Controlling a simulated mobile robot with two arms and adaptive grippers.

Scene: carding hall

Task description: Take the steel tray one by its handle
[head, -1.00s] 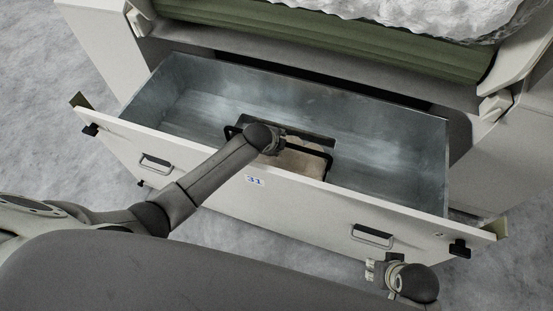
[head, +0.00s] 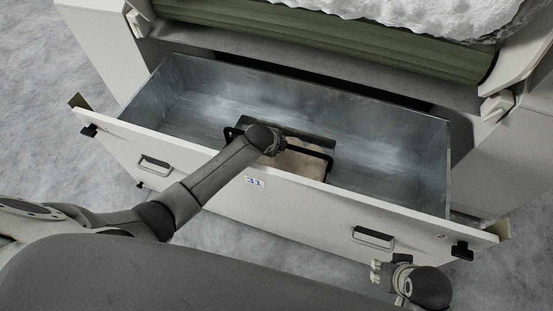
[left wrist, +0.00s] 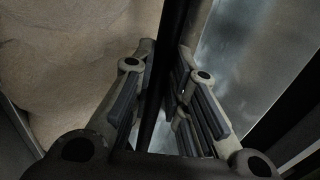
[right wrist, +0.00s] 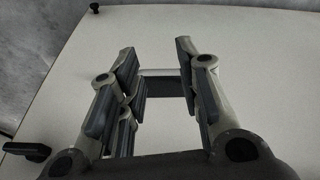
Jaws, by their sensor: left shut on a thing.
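A small steel tray (head: 320,144) with tan contents (head: 300,161) sits inside the open drawer, near its front wall. A black bar handle (head: 313,149) spans over it. My left gripper (head: 279,143) is at this handle. In the left wrist view its fingers (left wrist: 160,95) are shut on the black bar, with the tan contents to the left and bare metal to the right. My left wrist hides part of the tray and handle. My right gripper (head: 377,271) is open outside the drawer front; its spread fingers also show in the right wrist view (right wrist: 160,75).
The drawer front (head: 216,183), marked 31, has a left pull (head: 154,163) and a right pull (head: 373,238). The right pull shows between my right fingers. The metal drawer floor is bare either side of the tray. A green roller (head: 330,40) with white fleece is behind.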

